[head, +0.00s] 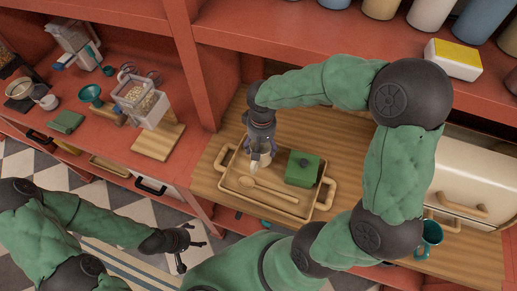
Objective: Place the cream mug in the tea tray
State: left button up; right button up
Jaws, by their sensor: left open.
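The wooden tea tray (230,193) lies on the wooden counter in the middle of the head view, with a handle at each end. A small cream object, seemingly the cream mug (264,161), shows inside the tray outline, just under my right gripper (260,152). The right gripper points down and hides much of it. Whether the fingers close on it, and whether it touches the tray floor, I cannot tell. My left gripper (190,256) is open and empty, low at the left over the floor, well away from the tray.
The tray also holds a green lidded box (302,168) and a wooden spoon (268,189). A teal mug (430,236) and a cream bread bin (474,172) stand to the right. A red upright (188,60) divides the shelving. The left counter holds a grain dispenser (143,102).

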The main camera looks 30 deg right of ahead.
jog(key=shift+w+f, duration=0.85)
jog(key=shift+f, duration=0.25)
notch_tip(320, 180, down, 3)
jog(key=shift+w+f+b, duration=0.1)
jog(key=shift+w+b, duration=0.05)
jog(key=shift+b, duration=0.2)
jog(key=o, duration=1.4)
jog(key=shift+f, duration=0.15)
jog(key=shift+r, duration=0.5)
notch_tip(320, 180, up, 11)
jog(key=shift+r+p, duration=0.2)
jog(key=shift+p, duration=0.65)
